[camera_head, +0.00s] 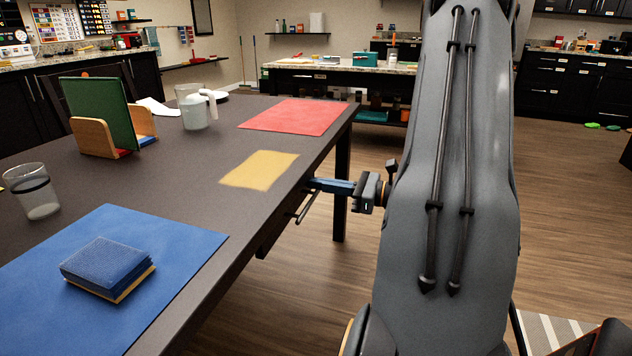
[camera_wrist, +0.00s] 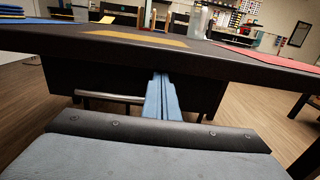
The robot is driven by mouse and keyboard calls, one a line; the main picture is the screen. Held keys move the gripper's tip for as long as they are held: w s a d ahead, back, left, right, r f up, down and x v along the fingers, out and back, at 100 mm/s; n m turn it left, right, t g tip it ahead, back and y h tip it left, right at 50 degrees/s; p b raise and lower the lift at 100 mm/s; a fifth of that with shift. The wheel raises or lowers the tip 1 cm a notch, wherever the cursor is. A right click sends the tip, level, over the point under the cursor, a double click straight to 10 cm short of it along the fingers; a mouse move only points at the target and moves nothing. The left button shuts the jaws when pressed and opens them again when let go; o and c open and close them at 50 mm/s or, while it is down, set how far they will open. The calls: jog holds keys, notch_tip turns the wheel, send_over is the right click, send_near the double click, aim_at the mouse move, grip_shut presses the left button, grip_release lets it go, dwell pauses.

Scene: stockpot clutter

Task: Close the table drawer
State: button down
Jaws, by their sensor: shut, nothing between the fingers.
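The table drawer's dark front (camera_wrist: 205,92) is under the tabletop in the wrist view, with a bar handle (camera_wrist: 110,97) on its left part. In the head view the handle (camera_head: 306,207) shows just beyond the table's right edge, and the tabletop hides most of the drawer. I cannot tell whether the drawer is fully in. My gripper (camera_head: 312,183) is shut and empty, its blue fingers pointing left at the table's edge. In the wrist view the fingertips (camera_wrist: 161,75) are at the drawer front, right of the handle; contact is unclear.
Open floor lies right of the table.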

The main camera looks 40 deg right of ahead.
jog(key=p+v, duration=0.1)
jog(key=v, duration=1.1)
jog(key=shift+p, duration=0.4)
jog(key=shift+s, duration=0.1)
